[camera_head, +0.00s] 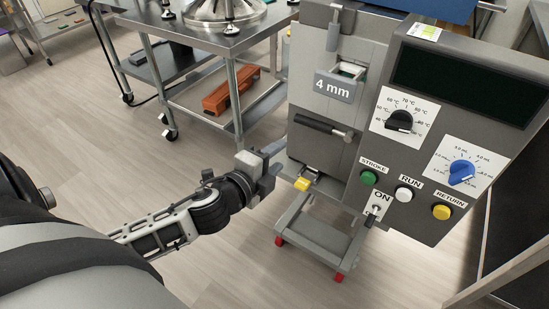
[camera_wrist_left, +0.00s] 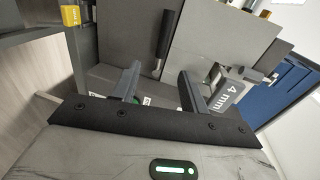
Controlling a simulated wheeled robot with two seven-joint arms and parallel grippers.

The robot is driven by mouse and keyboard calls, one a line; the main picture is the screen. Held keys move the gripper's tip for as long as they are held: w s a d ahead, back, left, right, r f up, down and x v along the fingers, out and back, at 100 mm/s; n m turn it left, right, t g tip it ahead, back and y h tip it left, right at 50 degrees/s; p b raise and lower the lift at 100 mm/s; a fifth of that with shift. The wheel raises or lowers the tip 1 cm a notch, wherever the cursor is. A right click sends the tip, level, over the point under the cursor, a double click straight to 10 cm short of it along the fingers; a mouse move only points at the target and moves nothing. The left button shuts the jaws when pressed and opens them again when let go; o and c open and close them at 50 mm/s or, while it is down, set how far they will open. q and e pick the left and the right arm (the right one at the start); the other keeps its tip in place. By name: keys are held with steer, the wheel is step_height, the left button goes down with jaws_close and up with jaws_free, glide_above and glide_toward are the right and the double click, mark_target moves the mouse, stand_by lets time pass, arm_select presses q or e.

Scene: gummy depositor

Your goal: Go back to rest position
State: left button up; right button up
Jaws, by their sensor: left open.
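My left gripper (camera_head: 272,168) reaches in from the left and is beside the lower left front of the grey depositor machine (camera_head: 320,150). In the left wrist view my left gripper (camera_wrist_left: 158,86) shows two dark fingers spread apart with nothing between them. Beyond the fingers are the machine's grey front, a black handle (camera_wrist_left: 165,38) and the "4 mm" label (camera_wrist_left: 230,92). I cannot tell whether the fingertips touch the machine. My right gripper is not in view.
The control panel (camera_head: 450,130) with knobs and buttons stands at the right. A yellow-tipped lever (camera_head: 302,184) sticks out low near the left gripper. A steel cart (camera_head: 205,42) holding an orange block (camera_head: 232,90) stands behind. The floor (camera_head: 90,150) at left is clear.

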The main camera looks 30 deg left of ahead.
arm_select(q)
steer(key=s+d+f+n+g+h, duration=0.2)
steer(key=s+d+f+n+g, duration=0.3)
steer(key=s+d+f+n, duration=0.5)
steer(key=s+f+n, duration=0.3)
steer(key=f+n, duration=0.1)
steer(key=n, duration=0.1)
steer(key=shift+s+d+f+n, duration=0.25)
steer(key=shift+d+n, duration=0.05)
steer(key=shift+d, duration=0.05)
